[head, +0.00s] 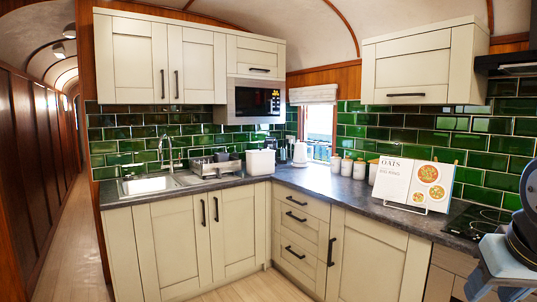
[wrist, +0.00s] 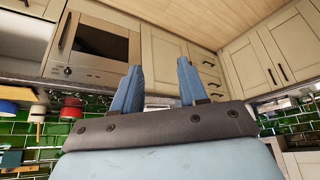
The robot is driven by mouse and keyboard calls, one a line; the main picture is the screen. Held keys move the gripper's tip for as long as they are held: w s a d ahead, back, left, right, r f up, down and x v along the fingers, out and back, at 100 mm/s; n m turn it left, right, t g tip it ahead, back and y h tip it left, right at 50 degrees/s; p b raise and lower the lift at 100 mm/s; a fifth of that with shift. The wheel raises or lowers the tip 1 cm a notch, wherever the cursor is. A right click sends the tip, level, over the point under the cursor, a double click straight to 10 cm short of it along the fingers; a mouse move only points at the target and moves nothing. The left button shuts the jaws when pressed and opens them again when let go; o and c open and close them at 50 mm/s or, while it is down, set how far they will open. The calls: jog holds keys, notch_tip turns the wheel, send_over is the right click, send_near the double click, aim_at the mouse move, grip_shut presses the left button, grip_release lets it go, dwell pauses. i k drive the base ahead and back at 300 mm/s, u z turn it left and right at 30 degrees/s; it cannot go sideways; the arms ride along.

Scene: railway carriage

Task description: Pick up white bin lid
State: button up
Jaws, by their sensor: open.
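A white bin (head: 261,163) stands upright on the dark worktop, right of the sink and below the microwave. Its white lid (head: 261,151) appears to sit on top; the seam between lid and bin is too small to make out. My gripper (wrist: 158,64) shows in the wrist view with its two blue fingers apart and nothing between them. In the head view part of my arm shows at the right edge, far from the bin. I cannot make out the bin or lid in the wrist view.
A dish rack (head: 215,165) and sink (head: 150,184) are left of the bin. A white kettle (head: 300,153), several canisters, and a cookbook on a stand (head: 414,184) line the worktop to its right. The hob (head: 478,222) is nearest my arm. Wall cupboards and the microwave (head: 256,101) overhang the worktop.

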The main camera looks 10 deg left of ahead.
aim_at(261, 149)
jog(key=u, duration=0.6)
jog(key=i, duration=1.55)
jog(key=u, duration=0.75)
jog(key=i, duration=2.25)
jog(key=z, duration=0.8)
jog(key=i, duration=1.2)
jog(key=z, duration=0.5)
jog(key=k, duration=0.65)
jog(key=z, duration=0.25)
